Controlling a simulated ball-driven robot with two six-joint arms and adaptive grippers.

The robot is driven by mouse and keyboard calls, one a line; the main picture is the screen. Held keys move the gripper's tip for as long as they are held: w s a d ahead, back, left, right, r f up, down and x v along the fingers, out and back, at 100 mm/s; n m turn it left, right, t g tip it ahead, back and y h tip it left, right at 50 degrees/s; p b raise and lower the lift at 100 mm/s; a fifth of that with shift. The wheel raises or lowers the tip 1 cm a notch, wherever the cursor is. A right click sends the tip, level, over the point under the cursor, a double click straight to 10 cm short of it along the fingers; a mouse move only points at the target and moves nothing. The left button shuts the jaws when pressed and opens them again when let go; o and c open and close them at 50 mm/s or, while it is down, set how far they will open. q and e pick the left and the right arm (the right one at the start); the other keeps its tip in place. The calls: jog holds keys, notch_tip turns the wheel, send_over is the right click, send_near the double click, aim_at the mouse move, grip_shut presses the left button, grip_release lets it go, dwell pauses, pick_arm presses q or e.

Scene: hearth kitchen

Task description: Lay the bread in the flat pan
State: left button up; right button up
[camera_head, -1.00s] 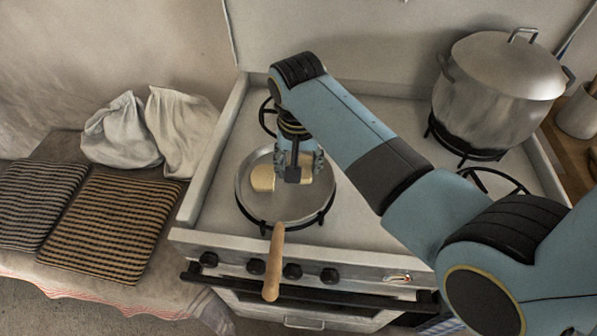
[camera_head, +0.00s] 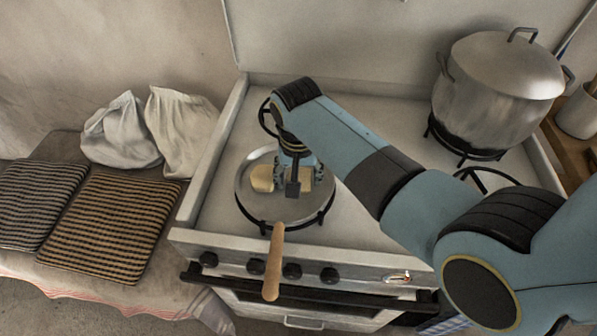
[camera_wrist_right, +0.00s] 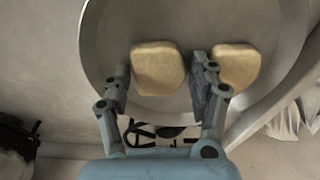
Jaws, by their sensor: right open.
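The flat pan (camera_head: 248,205) is a round grey pan with a wooden handle (camera_head: 274,262), on the front left of the stove. Two pale tan pieces of bread lie in it. One piece (camera_head: 262,178) is at the left in the head view; it shows at the right in the right wrist view (camera_wrist_right: 236,66). The other piece (camera_wrist_right: 158,68) lies between the fingers of my right gripper (camera_wrist_right: 160,85), which is open and low over the pan. In the head view, the gripper (camera_head: 293,182) partly hides this piece. My left gripper is not in view.
A large lidded pot (camera_head: 495,95) stands at the back right of the stove. Striped cushions (camera_head: 115,225) and white cloth bags (camera_head: 180,130) lie on the bench to the left. Knobs line the stove front. The stove top between pan and pot lies under my right arm.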

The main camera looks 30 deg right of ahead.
notch_tip(320, 180, up, 12)
jog(key=s, duration=0.1)
jog(key=shift+a+p, duration=0.3)
jog(key=shift+a, duration=0.1)
jog(key=shift+s+r, duration=0.1)
